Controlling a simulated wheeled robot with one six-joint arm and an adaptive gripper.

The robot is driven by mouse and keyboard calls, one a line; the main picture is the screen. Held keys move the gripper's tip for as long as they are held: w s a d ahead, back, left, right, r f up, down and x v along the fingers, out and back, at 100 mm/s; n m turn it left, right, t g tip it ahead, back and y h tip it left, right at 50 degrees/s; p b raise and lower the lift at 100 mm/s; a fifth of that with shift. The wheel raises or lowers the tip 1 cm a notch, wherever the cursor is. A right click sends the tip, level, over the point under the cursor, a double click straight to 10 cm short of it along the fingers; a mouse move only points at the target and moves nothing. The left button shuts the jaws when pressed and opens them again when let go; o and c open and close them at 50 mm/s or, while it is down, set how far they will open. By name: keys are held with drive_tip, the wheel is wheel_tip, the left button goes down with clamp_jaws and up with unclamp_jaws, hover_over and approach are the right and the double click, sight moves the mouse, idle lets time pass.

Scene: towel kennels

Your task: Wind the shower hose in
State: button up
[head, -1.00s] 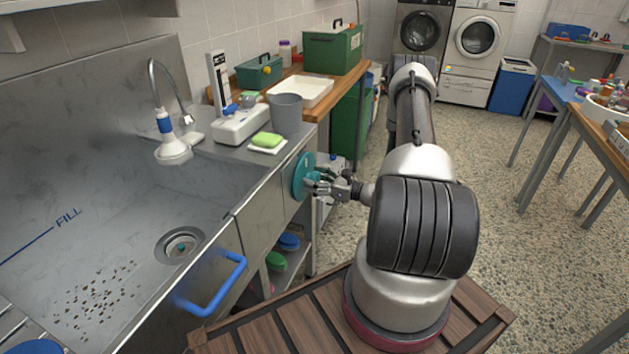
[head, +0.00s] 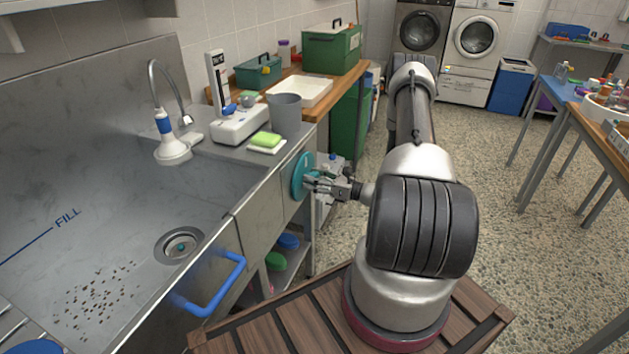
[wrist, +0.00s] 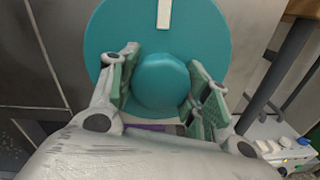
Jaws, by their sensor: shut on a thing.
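My gripper (head: 313,183) is at the wheel. In the wrist view its fingers (wrist: 162,95) lie on both sides of the knob, shut on it. The shower head (head: 172,150) with a blue collar stands at the back of the sink. A thin grey hose (head: 165,66) arcs up from it and down to the right.
The sink basin (head: 110,220) has brown specks and a drain. A blue handle (head: 215,290) sticks out at its front. A grey cup (head: 285,113) and a green sponge (head: 266,139) stand on the ledge above the wheel. A shelf with coloured lids lies below.

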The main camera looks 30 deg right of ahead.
drive_tip(key=o, duration=1.4)
drive_tip(key=shift+w+a, duration=0.1)
drive_tip(key=shift+w, duration=0.05)
drive_tip(key=shift+o, duration=0.2)
drive_tip(key=v, duration=1.2)
drive_tip(key=shift+r, duration=0.1)
